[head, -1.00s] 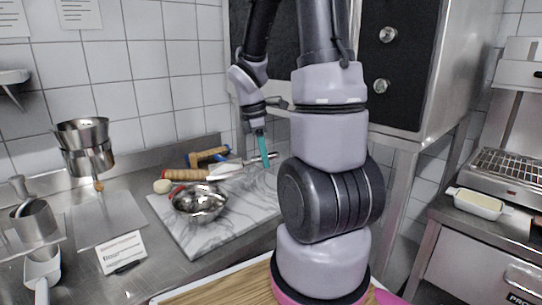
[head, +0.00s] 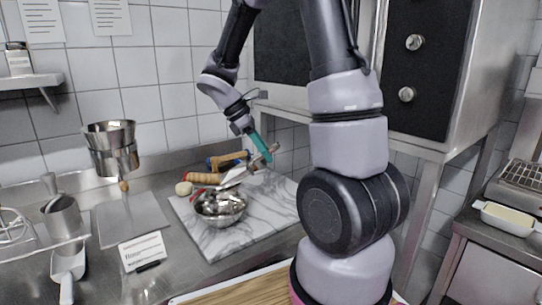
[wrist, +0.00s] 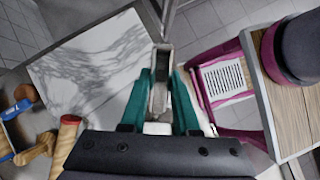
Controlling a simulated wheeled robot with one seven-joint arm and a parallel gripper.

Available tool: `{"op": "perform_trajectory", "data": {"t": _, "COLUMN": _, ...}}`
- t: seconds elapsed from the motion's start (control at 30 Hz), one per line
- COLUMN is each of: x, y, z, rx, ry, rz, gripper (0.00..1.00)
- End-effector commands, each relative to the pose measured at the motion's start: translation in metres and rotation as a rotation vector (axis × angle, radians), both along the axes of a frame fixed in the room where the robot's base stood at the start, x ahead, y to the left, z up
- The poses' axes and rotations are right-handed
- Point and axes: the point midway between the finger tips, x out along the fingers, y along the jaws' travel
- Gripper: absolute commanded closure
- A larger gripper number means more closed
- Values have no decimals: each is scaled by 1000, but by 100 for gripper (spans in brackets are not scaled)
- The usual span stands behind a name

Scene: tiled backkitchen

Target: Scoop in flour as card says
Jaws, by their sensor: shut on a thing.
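My gripper (head: 258,148), with teal fingers (wrist: 159,95), is shut on a slim steel utensil (wrist: 160,72) above the back of the marble board (head: 252,222). Its kind is unclear. A shiny steel bowl (head: 220,212) with something red at its rim stands on the board, left of and below my gripper. A white card (head: 142,251) with print too small to read stands on the steel counter, with a dark item before it. A pale scoop (head: 68,264) lies at the left. I cannot make out any flour.
A stacked steel vessel (head: 112,150) stands above a flat plate (head: 135,220) on the left. A rolling pin (wrist: 67,140) and blue-and-wood tool (wrist: 22,125) lie by the board.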

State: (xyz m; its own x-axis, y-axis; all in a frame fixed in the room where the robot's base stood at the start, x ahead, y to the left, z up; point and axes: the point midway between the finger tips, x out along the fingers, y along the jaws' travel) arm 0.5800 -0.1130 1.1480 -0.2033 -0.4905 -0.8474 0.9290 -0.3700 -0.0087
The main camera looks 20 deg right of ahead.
Motion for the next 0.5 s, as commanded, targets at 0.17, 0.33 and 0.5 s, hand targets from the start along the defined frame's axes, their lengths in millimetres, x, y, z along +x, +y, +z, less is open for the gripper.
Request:
{"op": "perform_trajectory", "data": {"t": 0.17, "x": 5, "y": 11, "z": 6, "rx": -62, "ry": 23, "rz": 4, "gripper": 100}}
{"op": "perform_trajectory", "data": {"t": 0.33, "x": 9, "y": 21, "z": 11, "rx": -119, "ry": 47, "rz": 4, "gripper": 100}}
{"op": "perform_trajectory", "data": {"t": 0.5, "x": 13, "y": 31, "z": 16, "rx": -177, "ry": 69, "rz": 3, "gripper": 100}}
